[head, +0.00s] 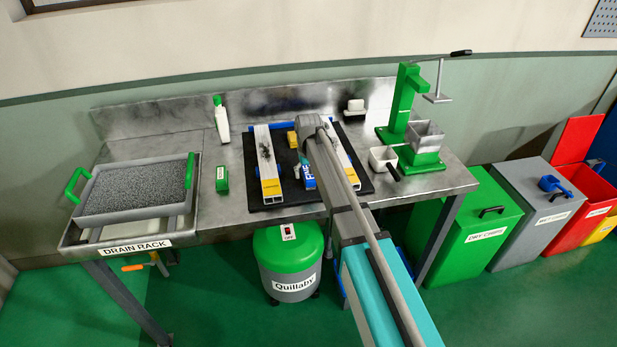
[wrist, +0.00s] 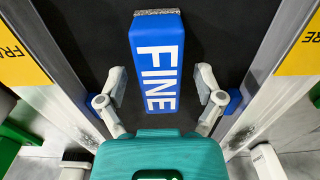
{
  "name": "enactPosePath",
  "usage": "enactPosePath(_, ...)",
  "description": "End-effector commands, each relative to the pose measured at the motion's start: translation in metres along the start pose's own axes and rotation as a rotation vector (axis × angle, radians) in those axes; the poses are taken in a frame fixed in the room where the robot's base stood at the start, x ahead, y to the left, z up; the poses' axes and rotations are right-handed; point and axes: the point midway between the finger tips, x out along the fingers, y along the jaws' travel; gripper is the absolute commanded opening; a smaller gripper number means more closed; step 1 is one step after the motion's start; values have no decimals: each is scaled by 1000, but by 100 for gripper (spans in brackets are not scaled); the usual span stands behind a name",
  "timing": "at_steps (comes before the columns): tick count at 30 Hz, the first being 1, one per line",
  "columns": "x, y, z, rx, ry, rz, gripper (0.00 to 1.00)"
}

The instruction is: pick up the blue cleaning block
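The blue cleaning block (wrist: 157,70), marked FINE in white with a grey strip at its far end, lies on the black mat (wrist: 215,28). In the head view the block (head: 307,176) is partly hidden by my arm. My gripper (wrist: 161,84) is open, with one finger on each side of the block and a gap on both sides. Nothing is held. I cannot tell how far the fingertips are above the mat. The near end of the block lies close to my gripper's palm.
Metal profiles with yellow labels flank the block, left (head: 266,160) and right (head: 347,160). A yellow block (head: 292,139) lies behind it. The drain rack (head: 75,240) is far left.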

Motion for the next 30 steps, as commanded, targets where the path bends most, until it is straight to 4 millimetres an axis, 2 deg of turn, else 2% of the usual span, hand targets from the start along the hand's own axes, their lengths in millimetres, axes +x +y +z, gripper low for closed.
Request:
enactPosePath(1,0,0,0,0,0,0,68)
enactPosePath(2,0,0,0,0,0,0,62)
enactPosePath(12,0,0,0,0,0,0,0)
enactPosePath(23,-1,0,0,0,0,0,0)
enactPosePath(30,-10,0,0,0,0,0,0)
